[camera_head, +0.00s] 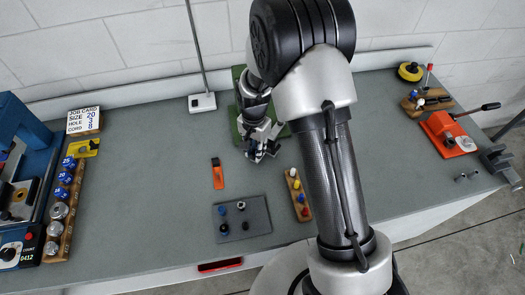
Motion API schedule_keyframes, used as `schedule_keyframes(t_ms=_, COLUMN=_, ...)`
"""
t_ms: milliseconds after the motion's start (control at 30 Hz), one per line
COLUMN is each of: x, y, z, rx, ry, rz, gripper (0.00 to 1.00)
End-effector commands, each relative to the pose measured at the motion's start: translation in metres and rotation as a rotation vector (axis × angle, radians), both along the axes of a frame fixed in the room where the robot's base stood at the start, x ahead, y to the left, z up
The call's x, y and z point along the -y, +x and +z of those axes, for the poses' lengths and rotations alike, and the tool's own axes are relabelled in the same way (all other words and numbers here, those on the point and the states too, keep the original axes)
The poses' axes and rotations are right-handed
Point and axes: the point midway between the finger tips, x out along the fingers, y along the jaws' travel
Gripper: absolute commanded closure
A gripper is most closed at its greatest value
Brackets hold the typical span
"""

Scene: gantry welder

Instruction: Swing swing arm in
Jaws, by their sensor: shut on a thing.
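My gripper (262,152) points down at the front of a green fixture (284,131) near the middle of the bench. It is shut on a small part there, which its fingers mostly hide. I cannot make out a swing arm clearly; my arm and gripper cover most of the green fixture, and only its edges show. I cannot tell which way any swing arm on it is turned.
An orange-handled tool (217,174), a grey plate (242,222) with several pegs and a wooden peg block (299,199) lie in front. A blue machine (22,165) stands left. An orange toggle clamp (446,133) and vise (501,163) are right. A thin post (197,50) rises behind.

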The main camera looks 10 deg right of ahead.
Motion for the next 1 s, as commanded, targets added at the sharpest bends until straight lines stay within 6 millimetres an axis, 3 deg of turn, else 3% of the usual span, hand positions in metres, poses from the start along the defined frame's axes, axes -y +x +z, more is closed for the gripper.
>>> schedule_keyframes(t_ms=500, x=-0.026, y=0.03, z=0.0, rx=0.001, ry=0.001, rz=-0.218, gripper=1.0)
schedule_keyframes(t_ms=1000, x=-0.032, y=0.04, z=0.0, rx=0.001, ry=0.001, rz=-0.29, gripper=1.0)
